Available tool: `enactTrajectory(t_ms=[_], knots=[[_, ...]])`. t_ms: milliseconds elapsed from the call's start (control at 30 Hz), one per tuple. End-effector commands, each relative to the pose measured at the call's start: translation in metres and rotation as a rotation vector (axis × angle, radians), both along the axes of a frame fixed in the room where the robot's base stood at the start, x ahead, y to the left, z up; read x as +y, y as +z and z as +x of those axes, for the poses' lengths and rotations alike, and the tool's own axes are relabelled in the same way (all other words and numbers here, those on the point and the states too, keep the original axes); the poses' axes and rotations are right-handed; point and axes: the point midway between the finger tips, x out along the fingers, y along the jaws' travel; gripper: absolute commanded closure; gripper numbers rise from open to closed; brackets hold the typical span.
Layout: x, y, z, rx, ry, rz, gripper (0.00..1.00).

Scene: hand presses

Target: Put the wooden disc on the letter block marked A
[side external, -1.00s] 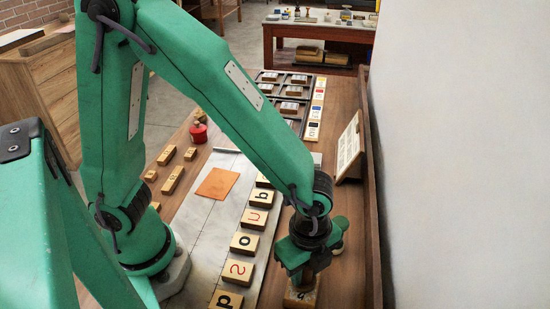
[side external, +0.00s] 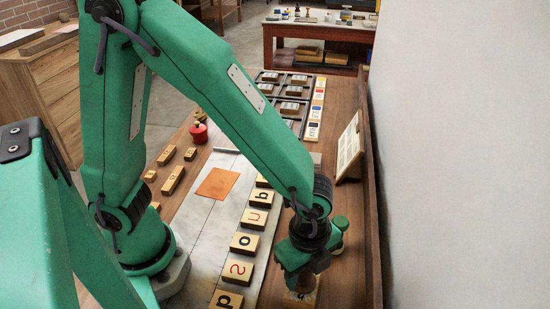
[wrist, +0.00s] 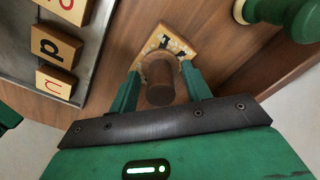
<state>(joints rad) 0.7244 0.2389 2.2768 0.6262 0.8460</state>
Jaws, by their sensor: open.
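In the wrist view a brown wooden round piece (wrist: 158,82), which I take for the disc, stands between the two fingers of my gripper (wrist: 160,72). The fingers are open, one on each side of it. Behind and under it is a pale wooden block (wrist: 179,43) with black marking. The round piece and fingers cover part of the marking, so I cannot read the letter. I cannot tell whether the piece rests on the block. In the side view my gripper (side external: 302,268) is low over the block (side external: 300,299), which is mostly hidden.
A row of letter blocks (side external: 244,243) lies on a grey metal plate (side external: 190,228) to the left. A green rounded object (wrist: 283,16) stands close at the upper right in the wrist view. A raised table edge (side external: 371,210) and a tilted card stand (side external: 349,148) are to the right.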

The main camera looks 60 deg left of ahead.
Motion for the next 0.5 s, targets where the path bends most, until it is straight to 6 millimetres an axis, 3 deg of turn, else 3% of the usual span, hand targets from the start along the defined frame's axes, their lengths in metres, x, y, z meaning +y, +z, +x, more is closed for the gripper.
enactTrajectory(t_ms=[267,500], knots=[[-0.001,0.016,0.001,-0.003,0.000,-0.002,0.52],[-0.001,0.047,0.001,-0.004,0.000,-0.004,0.52]])
